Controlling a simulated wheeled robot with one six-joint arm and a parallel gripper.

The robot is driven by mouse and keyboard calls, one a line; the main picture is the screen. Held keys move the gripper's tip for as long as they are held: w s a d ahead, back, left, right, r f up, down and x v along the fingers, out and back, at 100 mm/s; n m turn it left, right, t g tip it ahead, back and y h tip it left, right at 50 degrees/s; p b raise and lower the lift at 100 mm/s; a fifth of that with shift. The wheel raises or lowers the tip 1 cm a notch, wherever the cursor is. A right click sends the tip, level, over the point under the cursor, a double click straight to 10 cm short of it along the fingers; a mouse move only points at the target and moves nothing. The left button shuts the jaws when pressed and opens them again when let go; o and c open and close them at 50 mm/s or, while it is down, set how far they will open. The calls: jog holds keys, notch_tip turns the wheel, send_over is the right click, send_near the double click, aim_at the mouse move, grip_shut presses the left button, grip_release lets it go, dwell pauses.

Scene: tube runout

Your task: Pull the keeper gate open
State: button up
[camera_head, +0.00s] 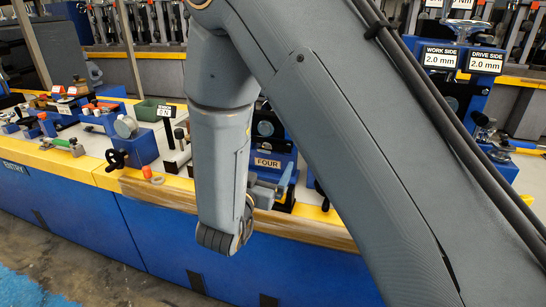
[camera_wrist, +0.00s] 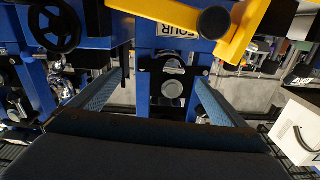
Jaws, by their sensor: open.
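In the wrist view my gripper (camera_wrist: 160,78) is open, with one textured finger on each side and nothing between them. Beyond the fingers stands a blue stand with a FOUR label (camera_wrist: 178,28) and round grey metal parts (camera_wrist: 172,88). A yellow bar with a dark round knob (camera_wrist: 214,22) crosses the top of the view, above and apart from the fingers. I cannot tell for certain whether this bar is the keeper gate. In the head view the FOUR label (camera_head: 268,162) shows beside my arm, which hides much of that stand.
A black handwheel (camera_wrist: 54,27) is at the upper left of the wrist view, and a white box (camera_wrist: 298,125) at the right. In the head view, a blue block with a handwheel (camera_head: 134,149) and a green bin (camera_head: 150,109) stand on the yellow-edged bench (camera_head: 85,165).

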aim_at(276, 148)
jog(key=x, duration=0.7)
jog(key=shift+w, duration=0.1)
